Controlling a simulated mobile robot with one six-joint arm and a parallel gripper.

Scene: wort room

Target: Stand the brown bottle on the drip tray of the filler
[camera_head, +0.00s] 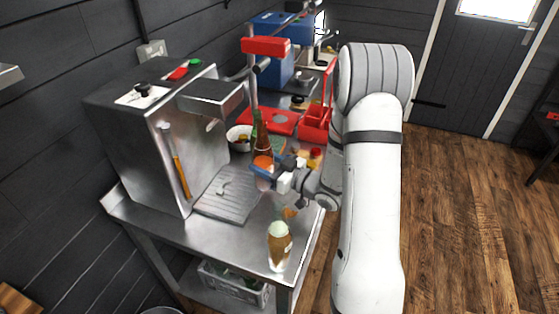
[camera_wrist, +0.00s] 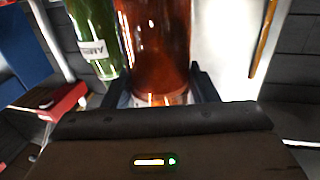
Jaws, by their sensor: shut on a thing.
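The brown bottle (camera_head: 263,143) stands roughly upright in my gripper (camera_head: 266,170), just right of the filler's drip tray. In the wrist view the brown bottle (camera_wrist: 155,40) fills the space between the two dark fingers (camera_wrist: 160,92). My gripper is shut on it. Its base is hidden by the fingers, so I cannot tell whether it touches the bench. The filler (camera_head: 170,130) is a steel box with red and green buttons and an overhanging head (camera_head: 210,97). Its ribbed drip tray (camera_head: 228,205) lies in front, with no bottle on it.
A green bottle (camera_wrist: 95,40) with a pale label stands close beside the brown one. A white bowl (camera_head: 238,138), a red capping stand (camera_head: 265,46) and a red caddy (camera_head: 316,122) are farther back.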

